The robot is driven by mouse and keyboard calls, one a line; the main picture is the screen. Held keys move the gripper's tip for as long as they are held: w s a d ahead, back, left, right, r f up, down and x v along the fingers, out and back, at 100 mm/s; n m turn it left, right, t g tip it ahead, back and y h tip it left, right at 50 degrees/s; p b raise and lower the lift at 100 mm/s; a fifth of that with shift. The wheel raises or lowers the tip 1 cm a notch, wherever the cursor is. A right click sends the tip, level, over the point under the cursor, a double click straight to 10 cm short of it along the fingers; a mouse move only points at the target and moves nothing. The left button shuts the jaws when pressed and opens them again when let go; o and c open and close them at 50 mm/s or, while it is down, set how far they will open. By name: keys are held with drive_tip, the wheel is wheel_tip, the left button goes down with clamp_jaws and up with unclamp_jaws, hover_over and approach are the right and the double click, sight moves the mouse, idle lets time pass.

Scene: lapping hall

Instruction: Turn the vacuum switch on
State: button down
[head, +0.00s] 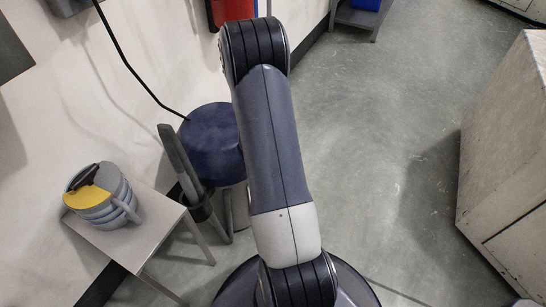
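No vacuum switch can be made out in the head view. A grey box (68,5) on the wall is cut off by the top edge, and a black cable (128,66) runs down from near it to a round dark blue top (211,141). I cannot tell whether this is a vacuum or a stool. My arm rises through the middle of the view and covers part of the blue top. My gripper does not show.
A small light table (158,232) at the left holds a ribbed grey and yellow object with a handle (101,197). A dark slanted piece (176,160) stands beside the blue top. A red object (232,11) is at the wall. A pale cabinet (505,165) stands right; floor between is clear.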

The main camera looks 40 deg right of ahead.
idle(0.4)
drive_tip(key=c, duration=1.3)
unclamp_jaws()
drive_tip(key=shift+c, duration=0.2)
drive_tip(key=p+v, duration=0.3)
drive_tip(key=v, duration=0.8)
drive_tip(key=shift+p, duration=0.3)
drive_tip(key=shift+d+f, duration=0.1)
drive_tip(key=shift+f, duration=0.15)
